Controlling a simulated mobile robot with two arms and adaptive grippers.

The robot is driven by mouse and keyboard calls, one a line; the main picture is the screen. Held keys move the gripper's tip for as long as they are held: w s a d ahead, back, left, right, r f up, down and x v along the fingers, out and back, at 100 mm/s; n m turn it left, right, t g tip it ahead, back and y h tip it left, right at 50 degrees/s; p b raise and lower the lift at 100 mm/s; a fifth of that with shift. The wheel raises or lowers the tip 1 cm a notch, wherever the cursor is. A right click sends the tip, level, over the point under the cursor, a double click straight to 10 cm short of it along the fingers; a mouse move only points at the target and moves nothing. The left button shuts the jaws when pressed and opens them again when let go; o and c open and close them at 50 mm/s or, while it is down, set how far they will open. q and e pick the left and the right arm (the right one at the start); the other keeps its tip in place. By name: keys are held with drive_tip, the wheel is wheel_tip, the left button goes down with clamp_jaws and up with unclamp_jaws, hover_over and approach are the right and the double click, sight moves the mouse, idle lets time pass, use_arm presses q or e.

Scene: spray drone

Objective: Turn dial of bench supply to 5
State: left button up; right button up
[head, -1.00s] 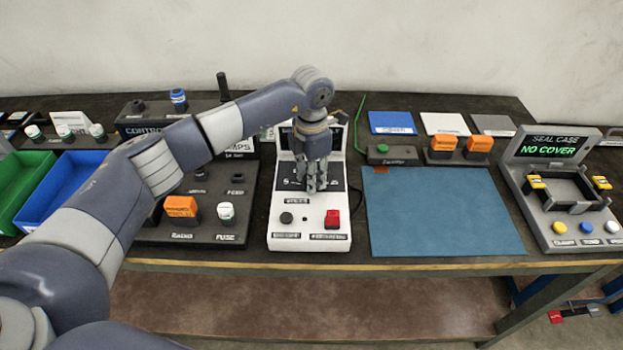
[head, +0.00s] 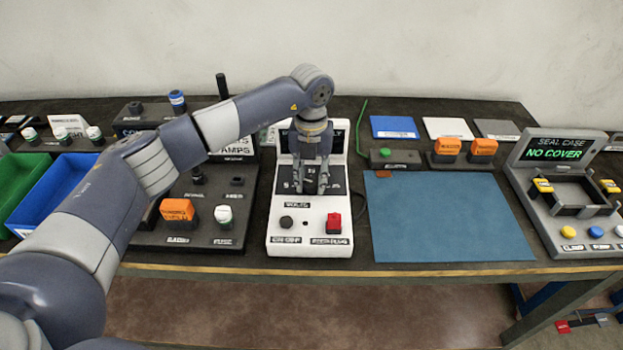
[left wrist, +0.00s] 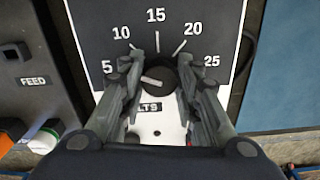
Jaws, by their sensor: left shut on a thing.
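The bench supply (head: 283,238) is a white unit with a dark volts panel in the middle of the bench. Its round black dial (left wrist: 158,72) sits amid the marks 5, 10, 15, 20 and 25. A white pointer line on the dial points left and slightly up, toward the 5 side. My left gripper (head: 311,188) reaches down over the panel and is shut on the dial, one finger on each side. In the left wrist view the fingers (left wrist: 157,78) flank the knob and partly cover the scale near 5 and 25. My right gripper is not in view.
A black knob (head: 286,222) and a red switch (head: 333,222) sit on the supply's front, below the dial. A dark control panel (head: 210,232) stands close on the left, and a flat blue mat (head: 445,220) lies on the right.

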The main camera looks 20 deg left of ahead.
sight(311, 180)
use_arm(q)
drive_tip(key=shift+r+n, duration=0.1)
drive_tip(key=shift+n, duration=1)
drive_tip(key=o, duration=1.1)
wheel_tip(311, 180, up, 12)
